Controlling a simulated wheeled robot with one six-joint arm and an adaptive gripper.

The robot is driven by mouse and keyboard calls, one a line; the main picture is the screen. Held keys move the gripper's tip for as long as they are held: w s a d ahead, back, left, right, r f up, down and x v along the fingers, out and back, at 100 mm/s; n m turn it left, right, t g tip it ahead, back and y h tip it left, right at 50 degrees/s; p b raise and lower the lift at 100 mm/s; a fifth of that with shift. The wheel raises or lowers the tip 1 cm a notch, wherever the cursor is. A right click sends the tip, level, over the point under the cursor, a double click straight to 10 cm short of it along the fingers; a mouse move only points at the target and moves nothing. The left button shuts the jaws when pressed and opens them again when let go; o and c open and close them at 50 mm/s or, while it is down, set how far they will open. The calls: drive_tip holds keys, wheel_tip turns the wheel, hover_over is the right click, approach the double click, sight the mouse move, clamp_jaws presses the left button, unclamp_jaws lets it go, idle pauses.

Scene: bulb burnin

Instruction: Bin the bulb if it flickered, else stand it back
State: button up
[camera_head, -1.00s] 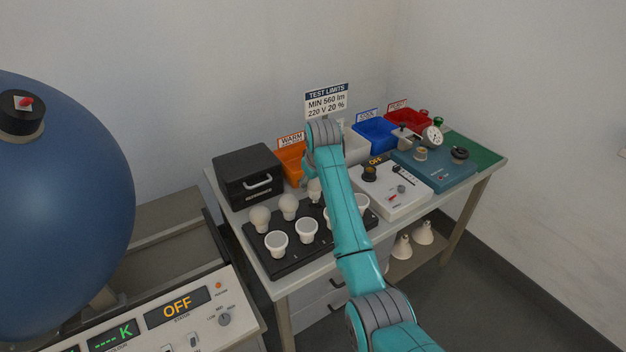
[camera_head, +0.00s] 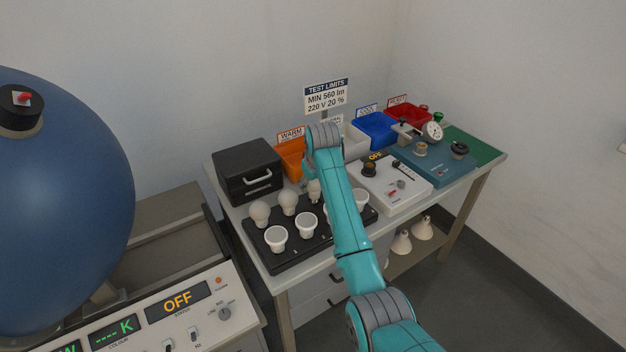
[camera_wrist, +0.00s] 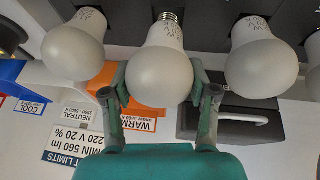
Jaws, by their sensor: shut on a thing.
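My gripper (camera_wrist: 160,82) is shut on a white frosted bulb (camera_wrist: 160,70), one finger on each side, in the wrist view. The bulb's screw cap points towards the black rack (camera_wrist: 205,30), and some bare thread shows. I cannot tell whether its tip is still in a hole. In the head view this bulb (camera_head: 314,186) shows beside my arm, at the rack's back row; my gripper is mostly hidden there. Two similar bulbs stand either side of it in the wrist view (camera_wrist: 73,48) (camera_wrist: 262,62). The red reject bin (camera_head: 408,117) is at the table's far end.
Orange warm (camera_head: 290,160), pale neutral (camera_head: 355,143) and blue cool (camera_head: 376,131) bins line the back. A black box (camera_head: 245,172) stands left of them. A white tester (camera_head: 395,190) reads OFF; a teal device (camera_head: 440,170) is beyond it. A large blue sphere (camera_head: 60,210) is at left.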

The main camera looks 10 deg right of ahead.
drive_tip(key=shift+f, duration=0.85)
drive_tip(key=o, duration=1.2)
drive_tip(key=shift+f, duration=0.1)
drive_tip(key=v, duration=1.2)
